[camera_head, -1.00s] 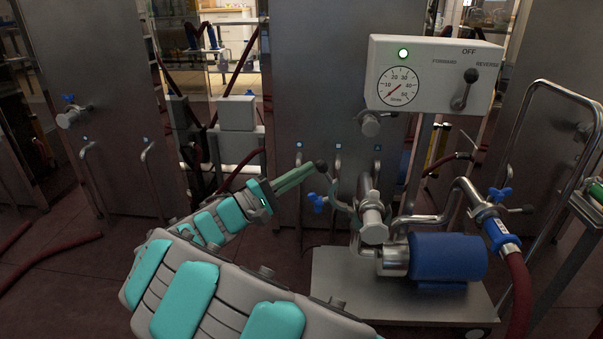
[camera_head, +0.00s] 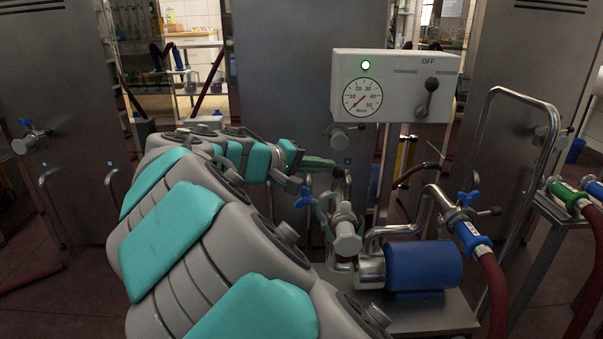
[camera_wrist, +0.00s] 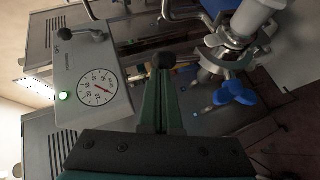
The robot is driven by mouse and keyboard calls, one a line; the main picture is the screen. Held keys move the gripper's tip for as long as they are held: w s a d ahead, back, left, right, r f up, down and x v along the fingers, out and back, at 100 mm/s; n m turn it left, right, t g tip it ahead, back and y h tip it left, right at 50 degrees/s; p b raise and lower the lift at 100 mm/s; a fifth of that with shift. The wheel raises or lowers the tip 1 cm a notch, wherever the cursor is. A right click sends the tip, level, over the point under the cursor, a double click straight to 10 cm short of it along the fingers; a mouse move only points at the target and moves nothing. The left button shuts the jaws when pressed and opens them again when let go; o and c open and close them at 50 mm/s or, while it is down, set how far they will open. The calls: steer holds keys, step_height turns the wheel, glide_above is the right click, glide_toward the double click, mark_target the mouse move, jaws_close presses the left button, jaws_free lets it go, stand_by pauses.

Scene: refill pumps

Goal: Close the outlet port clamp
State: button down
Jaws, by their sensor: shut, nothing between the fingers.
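The outlet port clamp is a metal ring fitting on the pump's upright pipe (camera_head: 346,222). Its blue wing nut (camera_head: 304,197) hangs to the left, and also shows in the wrist view (camera_wrist: 238,92). A black ball knob (camera_head: 338,172) stands just above the pipe, apparently on the clamp's arm; in the wrist view the knob (camera_wrist: 165,61) lies straight ahead of my fingertips. My gripper (camera_head: 331,163) is shut and empty, its green fingers (camera_wrist: 165,80) at or very near the knob. Whether they touch, and how the clamp halves meet, I cannot tell.
The control box (camera_head: 392,85) with its gauge stands above and behind the pump. The blue motor (camera_head: 424,265) sits on the cart to the right. A second blue valve handle (camera_head: 468,198) and a red hose (camera_head: 494,290) are farther right.

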steer(key=d+f+m+y, duration=0.2)
steer(key=d+f+y, duration=0.2)
steer(key=d+y, duration=0.2)
steer(key=d+f+m+g+y, duration=0.1)
steer(key=d+f+m+y, duration=0.1)
steer(key=d+f+y, duration=0.3)
steer(key=shift+s+d+f+m+y, duration=0.35)
steer(key=shift+d+y, duration=0.25)
steer(key=shift+d, duration=1.8)
steer(key=shift+w, duration=0.1)
